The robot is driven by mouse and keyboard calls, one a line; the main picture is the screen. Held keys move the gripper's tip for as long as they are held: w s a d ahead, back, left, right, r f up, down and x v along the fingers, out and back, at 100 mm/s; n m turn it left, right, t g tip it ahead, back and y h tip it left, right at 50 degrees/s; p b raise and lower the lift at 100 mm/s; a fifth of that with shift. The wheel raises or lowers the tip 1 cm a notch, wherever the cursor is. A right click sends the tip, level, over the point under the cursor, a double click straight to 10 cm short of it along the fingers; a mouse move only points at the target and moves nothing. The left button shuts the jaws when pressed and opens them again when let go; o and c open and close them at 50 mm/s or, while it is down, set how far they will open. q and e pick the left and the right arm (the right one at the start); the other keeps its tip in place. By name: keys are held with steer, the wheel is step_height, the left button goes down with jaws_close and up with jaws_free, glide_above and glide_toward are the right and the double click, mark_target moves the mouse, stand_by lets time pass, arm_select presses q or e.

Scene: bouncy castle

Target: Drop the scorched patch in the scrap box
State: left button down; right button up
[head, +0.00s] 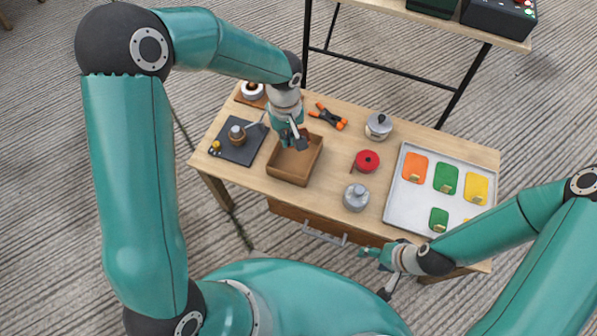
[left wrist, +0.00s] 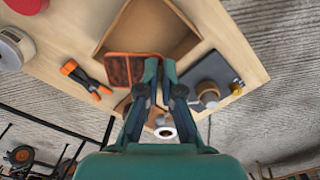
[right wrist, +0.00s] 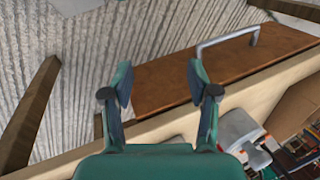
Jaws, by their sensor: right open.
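The scorched patch (left wrist: 130,70) is orange-edged with dark brown faces. In the left wrist view it sits at the fingertips of my left gripper (left wrist: 151,82), which is shut on it. In the head view the gripper (head: 293,140) mostly hides the patch. The scrap box (head: 288,178) is an open brown box on the table; the left gripper is above its far part. The box also shows in the left wrist view (left wrist: 118,28). My right gripper (right wrist: 158,85) is open and empty, off the table's front edge by the drawer.
A grey tray (head: 408,205) with orange, green and yellow patches is on the right. Orange-handled pliers or clamp (head: 328,116), a red-lidded item (head: 367,161) and two metal pots (head: 378,126) stand between. A dark mat (head: 240,150) lies left of the box.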

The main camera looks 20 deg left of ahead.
arm_select(q)
steer(key=shift+s+d+f+n+b, duration=0.15)
steer(key=shift+d+f+n+b, duration=0.5)
steer(key=shift+b, duration=0.5)
steer(key=shift+a+f+b, duration=0.1)
steer(key=shift+f+b, duration=1.75)
steer(key=shift+f, duration=1.05)
arm_select(e)
step_height(320, 180, down, 8)
steer(key=shift+r, duration=0.25)
arm_select(q)
steer(key=c, duration=1.2)
jaws_free()
steer(key=shift+c, duration=0.2)
step_height(320, 180, up, 12)
